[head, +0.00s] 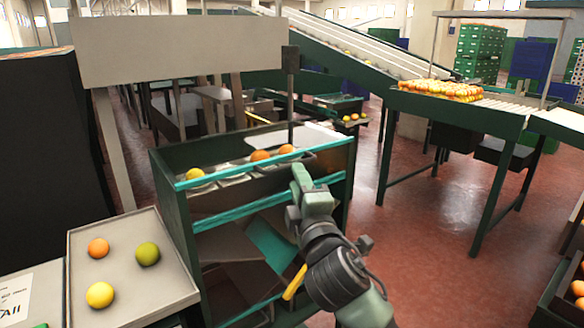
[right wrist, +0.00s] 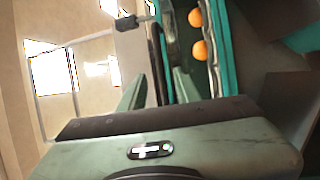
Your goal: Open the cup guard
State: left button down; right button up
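A dark green cabinet (head: 170,205) stands ahead with a row of metal cups (head: 235,180) along its top. A yellow fruit (head: 195,174) and two orange ones (head: 260,156) sit in the row. Teal strips run along the cabinet's front, an upper one (head: 225,176) and a lower one (head: 240,212); I take these to edge the cup guard, but cannot tell for sure. My right gripper (head: 299,174) is at the right part of this front, near the upper strip. In the right wrist view its fingers (right wrist: 158,90) are apart, with a dark edge beyond; contact is unclear. My left gripper is out of view.
A tray (head: 185,285) with three fruits stands at lower left. A blank board (head: 180,50) on posts rises behind the cabinet. A dark post (head: 290,65) stands at the cabinet's back. A conveyor with oranges (head: 440,90) is at back right. Red floor (head: 430,230) is clear to the right.

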aim_at(258, 162)
jog(key=p+x, duration=0.1)
jog(key=x, duration=0.5)
jog(key=shift+w+a, duration=0.1)
jog(key=shift+w, duration=0.2)
grip_shut()
dwell(1.1)
